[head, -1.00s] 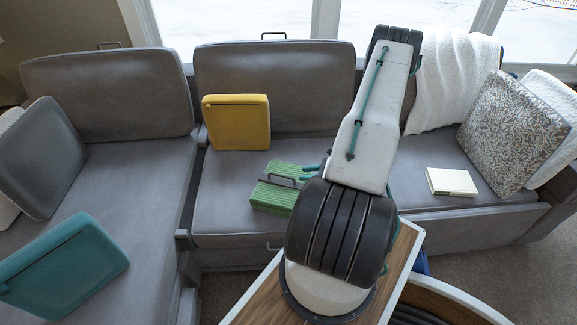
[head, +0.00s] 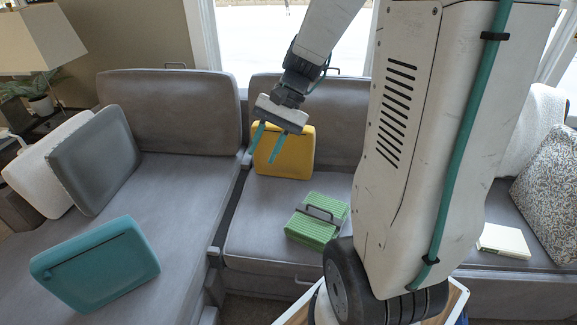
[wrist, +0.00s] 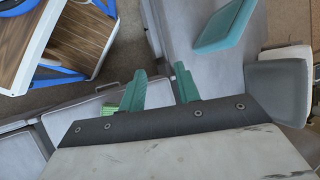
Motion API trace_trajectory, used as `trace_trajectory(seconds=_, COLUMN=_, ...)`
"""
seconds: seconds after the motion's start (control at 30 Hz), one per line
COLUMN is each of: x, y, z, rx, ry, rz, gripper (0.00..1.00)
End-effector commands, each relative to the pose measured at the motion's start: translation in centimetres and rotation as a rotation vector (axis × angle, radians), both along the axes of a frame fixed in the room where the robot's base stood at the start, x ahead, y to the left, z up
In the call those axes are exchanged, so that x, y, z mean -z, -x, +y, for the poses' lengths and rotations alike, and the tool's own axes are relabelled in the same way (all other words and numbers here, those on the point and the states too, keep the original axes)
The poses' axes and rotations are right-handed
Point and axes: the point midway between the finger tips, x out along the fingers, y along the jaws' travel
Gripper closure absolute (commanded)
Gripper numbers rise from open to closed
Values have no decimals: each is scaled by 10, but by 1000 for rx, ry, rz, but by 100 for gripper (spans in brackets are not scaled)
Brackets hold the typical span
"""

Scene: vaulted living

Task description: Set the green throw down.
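The green throw (head: 312,229), a folded ribbed block with a grey handle on top, lies on the middle seat of the grey sofa (head: 262,218). My gripper (head: 262,156) is above and to the left of it, in front of the yellow cushion (head: 285,160) in the head view. Its two teal fingers are apart with nothing between them. In the wrist view my gripper (wrist: 160,82) is also open and empty. A small patch of the green throw (wrist: 109,110) shows beside its left finger, apart from the grip; the rest is hidden.
A teal cushion (head: 95,265) lies on the left sofa section, with grey (head: 95,160) and white (head: 35,165) cushions behind it. A pale book (head: 503,241) and a patterned cushion (head: 550,195) are at the right. Seat around the throw is clear.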

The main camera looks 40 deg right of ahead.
Motion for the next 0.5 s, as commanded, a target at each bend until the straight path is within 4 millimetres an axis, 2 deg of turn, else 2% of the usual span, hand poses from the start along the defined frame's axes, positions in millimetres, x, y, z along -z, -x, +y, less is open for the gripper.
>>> trace_trajectory(seconds=0.03, x=-15, y=13, z=18, rx=-84, ry=56, rz=-29, gripper=68)
trace_trajectory(seconds=0.2, x=-47, y=61, z=54, rx=-332, ry=236, rz=-114, gripper=68)
trace_trajectory(seconds=0.33, x=-63, y=98, z=70, rx=-502, ry=375, rz=-190, gripper=68)
trace_trajectory(seconds=0.5, x=-74, y=136, z=76, rx=-668, ry=526, rz=-283, gripper=68)
